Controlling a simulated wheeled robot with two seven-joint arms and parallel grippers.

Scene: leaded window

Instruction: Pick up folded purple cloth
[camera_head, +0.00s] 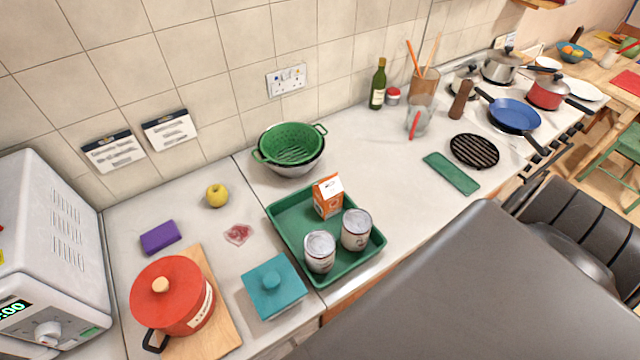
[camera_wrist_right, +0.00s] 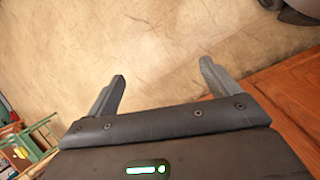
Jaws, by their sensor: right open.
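The folded purple cloth (camera_head: 160,237) lies flat on the light countertop at the left in the head view, behind the red lidded pot (camera_head: 172,296). Nothing touches it. My right gripper (camera_wrist_right: 160,82) shows in the right wrist view with its two fingers spread apart and nothing between them. It points down at a bare tan floor, away from the counter items. The cloth is not in the wrist view. My left gripper does not show in either view.
A white microwave (camera_head: 50,255) stands left of the cloth. A yellow apple (camera_head: 217,195) and a meat pack (camera_head: 238,234) lie to its right. A wooden board (camera_head: 222,335) bears the pot. A green tray (camera_head: 286,235) holds a carton and two cans. A teal box (camera_head: 273,288) sits nearby.

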